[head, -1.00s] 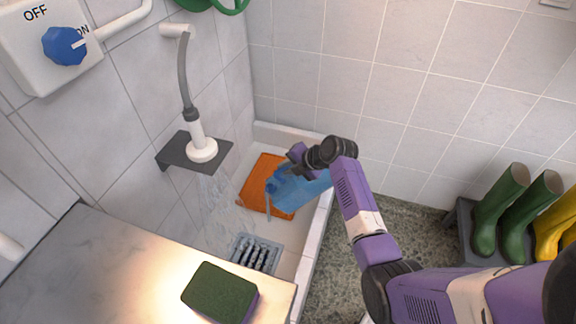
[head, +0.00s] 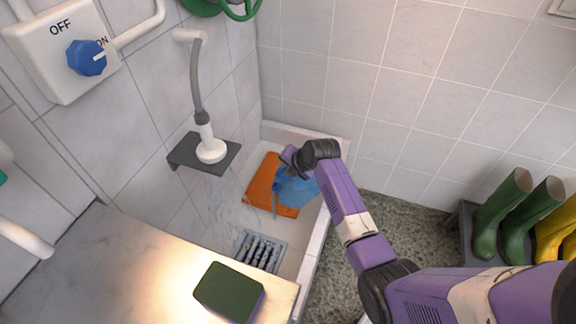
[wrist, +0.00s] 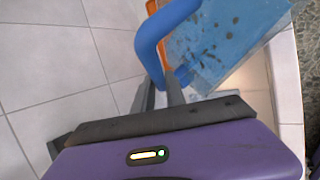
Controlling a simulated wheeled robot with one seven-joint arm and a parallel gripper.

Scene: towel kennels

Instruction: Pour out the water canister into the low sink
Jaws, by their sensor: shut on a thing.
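A blue translucent canister (head: 299,191) hangs from my gripper (head: 287,165), tilted over the low sink (head: 312,262). In the wrist view my gripper (wrist: 165,90) is shut on its blue handle (wrist: 150,48), and dark specks show on the canister's side (wrist: 225,38). A thin bluish streak, seemingly water, drops from its left end in the head view. How much is left inside cannot be told. The sink is a shallow white basin with a grey drain grate (head: 262,250) at its near end.
An orange flat thing (head: 261,186) lies in the sink under the canister. A shower head (head: 210,150) stands on a wall bracket, with watery streaks below it. A green sponge (head: 228,291) lies on the near counter (head: 120,270). Boots (head: 490,225) stand at right.

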